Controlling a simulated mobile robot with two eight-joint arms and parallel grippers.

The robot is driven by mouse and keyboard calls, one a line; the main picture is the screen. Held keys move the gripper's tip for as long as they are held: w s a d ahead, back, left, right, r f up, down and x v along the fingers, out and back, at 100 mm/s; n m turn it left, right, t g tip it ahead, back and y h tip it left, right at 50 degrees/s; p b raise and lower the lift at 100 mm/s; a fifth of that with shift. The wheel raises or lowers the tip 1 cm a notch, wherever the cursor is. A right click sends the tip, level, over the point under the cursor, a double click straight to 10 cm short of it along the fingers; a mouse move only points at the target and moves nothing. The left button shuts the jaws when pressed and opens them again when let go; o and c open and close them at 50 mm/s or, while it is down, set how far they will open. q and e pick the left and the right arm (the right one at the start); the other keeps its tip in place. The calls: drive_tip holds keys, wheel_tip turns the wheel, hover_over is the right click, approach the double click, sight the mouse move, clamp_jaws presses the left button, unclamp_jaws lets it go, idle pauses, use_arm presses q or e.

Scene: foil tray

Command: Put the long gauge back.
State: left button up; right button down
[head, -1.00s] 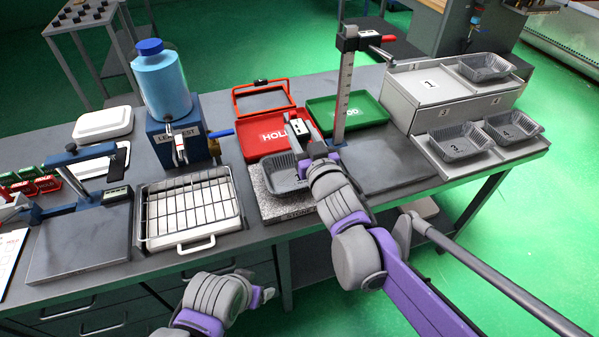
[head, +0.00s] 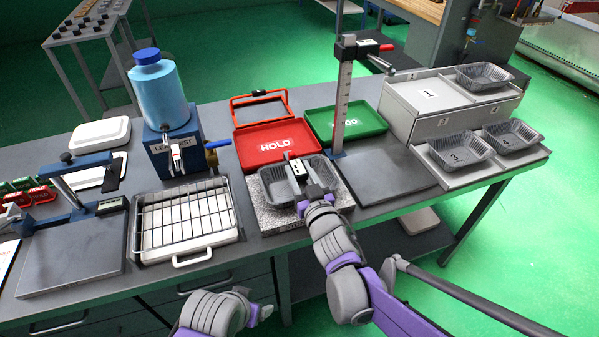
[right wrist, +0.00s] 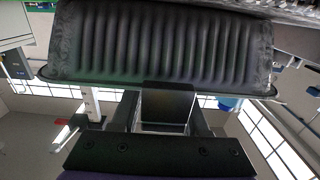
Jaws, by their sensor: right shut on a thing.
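My right gripper (head: 303,172) is shut on a small pale thing with a dark patch, which I take to be the long gauge (head: 297,168); my fingers hide much of it. They hold it over the grey foil tray (head: 327,172) on the speckled stone plate (head: 270,222). In the right wrist view a plain dark block shows between the fingers (right wrist: 166,105), close to the tray's ribbed wall (right wrist: 160,45); I cannot tell whether they touch. My left gripper (head: 264,313) is low in front of the bench, its fingers too small to read.
A tall scaled post (head: 343,105) stands right of the stone plate. Behind are the red HOLD tray (head: 242,150) and a green tray (head: 372,117). A wire rack (head: 185,215) lies left. A dark plate (head: 390,172) is bare.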

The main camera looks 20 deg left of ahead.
drive_tip(key=shift+f, duration=0.1)
drive_tip(key=shift+f, duration=0.15)
drive_tip(key=shift+c, duration=2)
unclamp_jaws()
drive_tip(key=v, duration=1.1)
drive_tip(key=shift+w+f+b, duration=0.1)
drive_tip(key=shift+b, duration=0.3)
drive_tip(key=shift+d, duration=0.1)
